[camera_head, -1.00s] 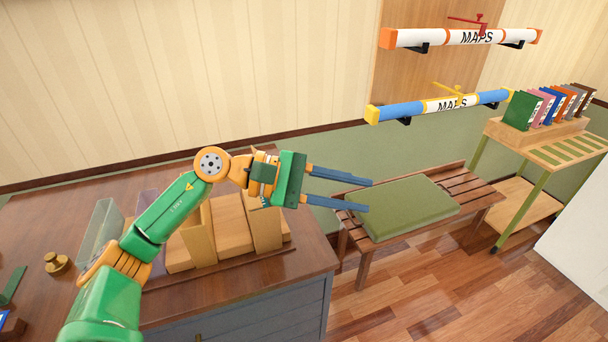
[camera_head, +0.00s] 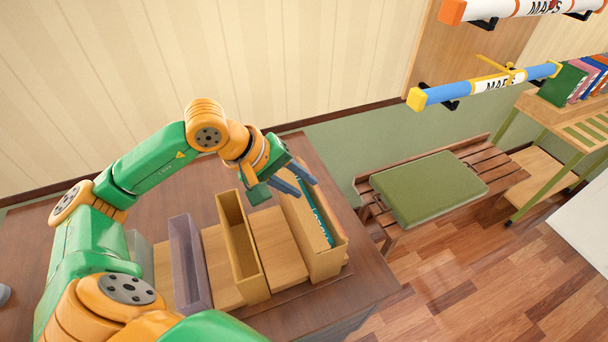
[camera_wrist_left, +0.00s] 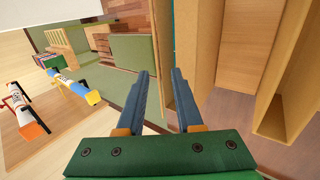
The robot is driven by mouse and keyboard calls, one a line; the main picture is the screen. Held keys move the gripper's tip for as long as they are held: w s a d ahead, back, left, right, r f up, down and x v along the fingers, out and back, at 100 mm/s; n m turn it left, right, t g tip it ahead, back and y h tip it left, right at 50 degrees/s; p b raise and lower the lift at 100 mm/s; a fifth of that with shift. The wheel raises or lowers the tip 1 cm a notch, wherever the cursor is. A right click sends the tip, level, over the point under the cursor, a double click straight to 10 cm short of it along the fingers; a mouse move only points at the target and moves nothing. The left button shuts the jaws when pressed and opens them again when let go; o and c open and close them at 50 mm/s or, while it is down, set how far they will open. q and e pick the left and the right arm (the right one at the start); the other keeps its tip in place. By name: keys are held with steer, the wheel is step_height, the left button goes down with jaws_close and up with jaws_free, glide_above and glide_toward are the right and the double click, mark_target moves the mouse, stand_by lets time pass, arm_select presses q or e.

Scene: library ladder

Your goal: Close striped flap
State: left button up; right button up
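No part that I can clearly call a striped flap shows. The nearest striped surface is the cart top (camera_head: 577,121) with green bars at the right, far from my gripper; I cannot tell whether it moves. My left gripper (camera_head: 300,180) is above the far end of a tan upright box (camera_head: 327,262) with a teal book (camera_head: 322,219) in it. Its fingers (camera_wrist_left: 158,75) are apart in the left wrist view, with nothing held visible. The box edge passes behind them; contact is unclear. My right gripper is out of view.
A yellow holder (camera_head: 243,257) and a purple holder (camera_head: 188,262) stand on the brown desk (camera_head: 372,270). A slatted bench with a green cushion (camera_head: 430,190) stands to the right. Map tubes hang on the wall, one blue (camera_head: 455,90). Wooden floor (camera_head: 475,265) is clear.

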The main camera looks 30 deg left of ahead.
mark_target(321, 197)
arm_select(q)
steer(key=d+f, duration=0.1)
steer(key=w+d, duration=0.1)
steer(key=d+f+p, duration=0.1)
steer(key=shift+w+f, duration=0.25)
steer(key=shift+f, duration=0.05)
steer(key=shift+w+a+f, duration=0.1)
steer(key=shift+a+f, duration=0.05)
steer(key=shift+f, duration=0.1)
steer(key=shift+w+a+f, duration=0.1)
steer(key=shift+a, duration=0.25)
steer(key=shift+c, duration=0.2)
steer(key=shift+d, duration=0.15)
jaws_close()
